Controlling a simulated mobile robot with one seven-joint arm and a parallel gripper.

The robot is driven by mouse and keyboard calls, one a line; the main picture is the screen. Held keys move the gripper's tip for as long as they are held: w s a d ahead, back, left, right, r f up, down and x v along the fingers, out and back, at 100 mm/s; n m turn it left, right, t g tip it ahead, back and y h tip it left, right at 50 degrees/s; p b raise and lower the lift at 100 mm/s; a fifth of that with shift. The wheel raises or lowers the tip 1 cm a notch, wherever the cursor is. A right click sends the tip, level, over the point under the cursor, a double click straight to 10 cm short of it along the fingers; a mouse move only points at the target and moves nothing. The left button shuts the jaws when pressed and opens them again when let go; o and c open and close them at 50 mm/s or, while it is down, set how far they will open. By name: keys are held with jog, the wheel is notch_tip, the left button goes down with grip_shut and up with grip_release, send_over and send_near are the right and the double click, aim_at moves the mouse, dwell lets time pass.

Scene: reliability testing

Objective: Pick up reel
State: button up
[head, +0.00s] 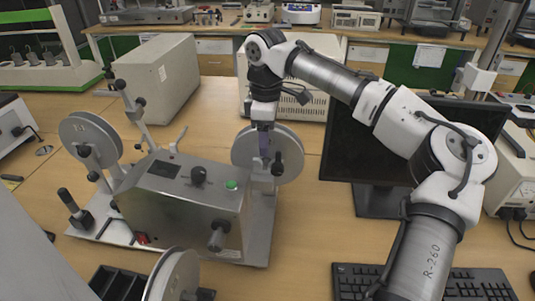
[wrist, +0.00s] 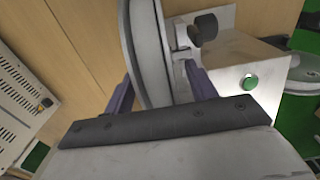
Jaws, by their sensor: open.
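A grey reel (head: 288,160) is mounted upright on the right side of the metal winding machine (head: 190,205). My gripper (head: 264,145) is over this reel, pointing down, with its fingers at the reel's upper part. In the wrist view the reel (wrist: 146,45) stands edge-on between the two purple fingers of my open gripper (wrist: 162,80). I see a gap between the left finger and the rim; contact at the right finger is unclear. A second reel (head: 88,138) sits on the machine's left arm. A third reel (head: 174,276) stands at the front, partly cut off.
A black monitor (head: 345,150) stands just right of the reel, with a keyboard (head: 420,283) in front. A large beige box (head: 160,75) stands behind the machine. A black tray (head: 118,284) lies at the front left. Bare tabletop lies between the machine and keyboard.

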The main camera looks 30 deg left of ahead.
grip_shut()
dwell(0.4)
notch_tip(320, 180, up, 20)
jog(key=p, duration=0.1)
jog(key=shift+p, duration=0.4)
dwell(0.3)
jog(key=shift+f, duration=0.1)
jog(key=shift+f+b, duration=2.25)
jog(key=shift+f, duration=5.45)
